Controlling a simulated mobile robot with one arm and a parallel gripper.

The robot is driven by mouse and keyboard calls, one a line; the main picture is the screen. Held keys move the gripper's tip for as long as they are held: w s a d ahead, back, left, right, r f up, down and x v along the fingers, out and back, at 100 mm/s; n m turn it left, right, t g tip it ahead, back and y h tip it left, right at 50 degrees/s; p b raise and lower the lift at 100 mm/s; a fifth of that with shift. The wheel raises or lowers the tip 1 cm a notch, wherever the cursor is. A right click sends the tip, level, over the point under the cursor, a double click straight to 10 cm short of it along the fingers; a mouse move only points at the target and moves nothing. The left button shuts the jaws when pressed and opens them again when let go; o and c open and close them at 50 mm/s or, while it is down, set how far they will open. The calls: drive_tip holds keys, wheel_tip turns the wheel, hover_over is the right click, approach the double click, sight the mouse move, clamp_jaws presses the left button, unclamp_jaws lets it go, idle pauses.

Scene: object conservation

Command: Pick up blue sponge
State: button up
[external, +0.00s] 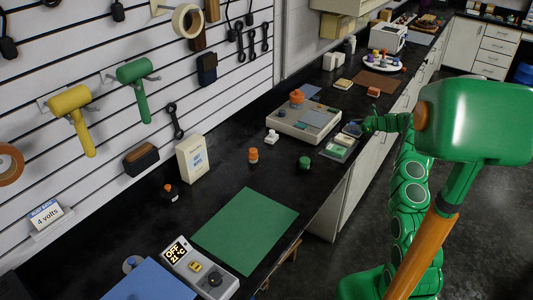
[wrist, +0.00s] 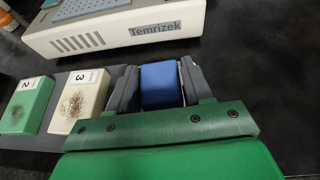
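The blue sponge (wrist: 160,84) is between the two grey fingers of my gripper (wrist: 159,72) in the wrist view. The left finger is right against its side; a thin light strip shows by the right finger. I cannot tell whether the fingers press on it. In the external view my gripper (external: 364,126) is low at the counter's front edge, at the blue sponge (external: 352,129). The sponge is in line with a white sponge marked 3 (wrist: 80,101) and a green sponge marked 2 (wrist: 27,104), which lie on a dark grey tray (wrist: 60,84).
A beige device marked Temrizek (wrist: 115,35) stands just behind the sponges; it also shows in the external view (external: 303,118). A green round object (external: 304,162) and an orange one (external: 253,155) stand to the left. Counter right of the sponge is clear.

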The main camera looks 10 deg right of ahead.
drive_tip(key=c, duration=0.5)
drive_tip(key=shift+c, duration=0.2)
wheel_tip(320, 180, up, 3)
drive_tip(key=shift+s+r, duration=0.1)
drive_tip(key=shift+r, duration=0.1)
drive_tip(key=shift+s+r, duration=0.25)
drive_tip(key=shift+r, duration=0.1)
drive_tip(key=s+a+r, duration=0.2)
drive_tip(key=s+r, duration=0.7)
drive_tip(key=s, duration=0.4)
drive_tip(key=shift+a, duration=0.3)
